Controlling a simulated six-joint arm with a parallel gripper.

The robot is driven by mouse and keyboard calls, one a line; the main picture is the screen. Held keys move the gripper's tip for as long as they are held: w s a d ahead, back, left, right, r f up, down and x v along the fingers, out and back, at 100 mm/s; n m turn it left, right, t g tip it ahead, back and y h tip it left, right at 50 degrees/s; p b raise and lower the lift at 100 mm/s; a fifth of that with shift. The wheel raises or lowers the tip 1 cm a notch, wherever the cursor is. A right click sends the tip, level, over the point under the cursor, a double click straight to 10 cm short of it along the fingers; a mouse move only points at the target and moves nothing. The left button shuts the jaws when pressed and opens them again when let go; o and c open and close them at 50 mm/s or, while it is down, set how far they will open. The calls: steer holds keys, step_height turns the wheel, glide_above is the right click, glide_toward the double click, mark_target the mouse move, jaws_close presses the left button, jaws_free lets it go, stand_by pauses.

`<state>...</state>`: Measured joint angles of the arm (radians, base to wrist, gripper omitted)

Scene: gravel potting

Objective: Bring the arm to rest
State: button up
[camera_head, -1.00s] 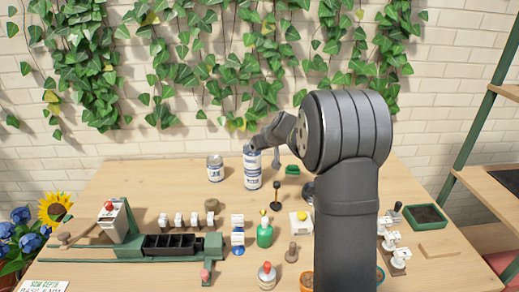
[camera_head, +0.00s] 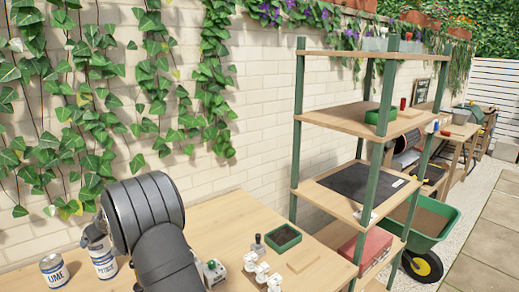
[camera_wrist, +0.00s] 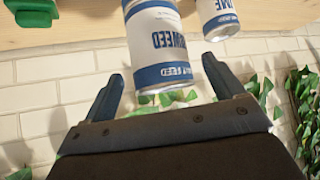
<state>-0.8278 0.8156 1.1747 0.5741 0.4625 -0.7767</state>
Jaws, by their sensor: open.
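My arm rises at the lower left of the head view, and its end (camera_head: 95,235) is by the top of a white and blue feed can. In the wrist view my gripper (camera_wrist: 163,68) is open, with its two fingers apart. The feed can (camera_wrist: 160,45) appears upside down between and beyond the fingers; I see no finger touching it. It also shows in the head view (camera_head: 103,261), partly hidden by my arm. A white and blue lime tin (camera_wrist: 218,18) is beside it, and it stands on the table in the head view (camera_head: 54,271).
The wooden table (camera_head: 225,225) holds a green tray of soil (camera_head: 283,238), several small white items (camera_head: 262,270) and a wood block (camera_head: 302,260). A shelf rack (camera_head: 295,150) stands to the right, with a green wheelbarrow (camera_head: 430,225) beyond. A brick wall with ivy is behind.

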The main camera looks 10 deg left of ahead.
steer(key=x, duration=0.4)
steer(key=shift+w+a+f, duration=0.1)
steer(key=shift+a+f, duration=0.1)
steer(key=shift+f, duration=0.05)
steer(key=shift+r, duration=0.1)
steer(key=shift+d, duration=0.1)
steer(key=v, duration=1.2)
steer(key=x, duration=1.2)
step_height(320, 180, up, 5)
steer(key=shift+f, duration=0.25)
steer(key=w+d+r, duration=0.4)
steer(key=d+r, duration=0.3)
steer(key=d, duration=0.4)
steer(key=s+a+f+n+g, duration=0.1)
steer(key=s+a+f, duration=0.3)
steer(key=s+a, duration=0.3)
steer(key=shift+s+a+f, duration=0.4)
steer(key=shift+a, duration=0.35)
steer(key=shift+o, duration=0.2)
